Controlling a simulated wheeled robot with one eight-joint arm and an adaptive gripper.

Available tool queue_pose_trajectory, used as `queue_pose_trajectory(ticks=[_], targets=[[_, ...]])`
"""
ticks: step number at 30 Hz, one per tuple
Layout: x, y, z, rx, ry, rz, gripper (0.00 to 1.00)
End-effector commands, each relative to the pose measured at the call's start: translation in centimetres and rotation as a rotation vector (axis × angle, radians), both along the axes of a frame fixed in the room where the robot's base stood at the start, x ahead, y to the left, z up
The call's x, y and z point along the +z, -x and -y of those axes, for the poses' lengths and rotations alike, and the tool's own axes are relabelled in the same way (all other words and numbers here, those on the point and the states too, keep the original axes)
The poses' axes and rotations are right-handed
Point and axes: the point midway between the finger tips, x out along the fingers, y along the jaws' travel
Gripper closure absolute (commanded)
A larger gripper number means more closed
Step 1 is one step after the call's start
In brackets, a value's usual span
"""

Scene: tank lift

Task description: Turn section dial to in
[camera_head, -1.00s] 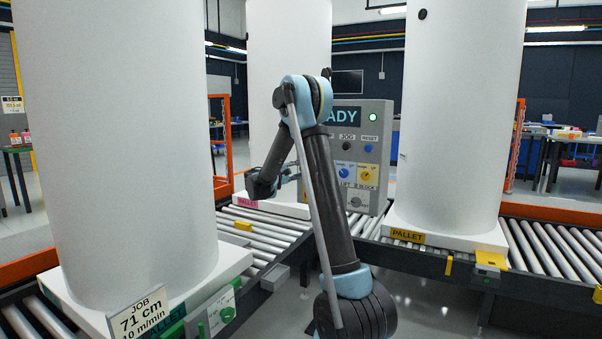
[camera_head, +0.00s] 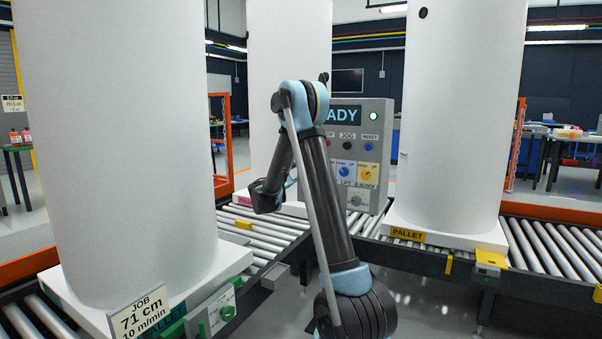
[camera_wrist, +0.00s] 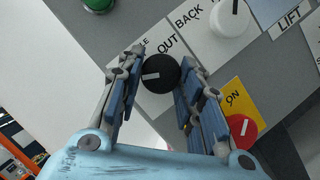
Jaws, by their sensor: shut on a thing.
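A black round dial (camera_wrist: 163,73) with a white pointer mark sits on the grey control panel (camera_wrist: 215,68) in the wrist view. Its pointer faces left in that picture. A label OUT (camera_wrist: 167,44) is beside it, and another label ending in LE is partly covered by a finger. My gripper (camera_wrist: 158,66) is shut on the black dial, one blue-padded finger on each side. No label IN can be read. In the head view, my arm covers the left part of the control panel (camera_head: 383,108), so the gripped dial is hidden there.
A white knob (camera_wrist: 230,17) and a red knob (camera_wrist: 242,128) marked ON sit close to my fingers, with a green button (camera_wrist: 98,3) above. Large white cylinders (camera_head: 130,150) on pallets and roller conveyors (camera_head: 555,245) surround the panel.

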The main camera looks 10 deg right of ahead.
Motion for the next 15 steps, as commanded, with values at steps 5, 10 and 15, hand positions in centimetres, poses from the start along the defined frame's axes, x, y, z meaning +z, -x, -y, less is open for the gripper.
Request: queue_pose_trajectory(ticks=[5, 10, 15], targets=[[-0.15, 0.07, 0.08, -0.001, 0.0, -0.004, 0.9], [-0.13, 0.09, 0.12, -0.002, 0.001, -0.004, 0.9], [-0.09, 0.09, 0.13, -0.003, 0.001, -0.003, 0.46]])
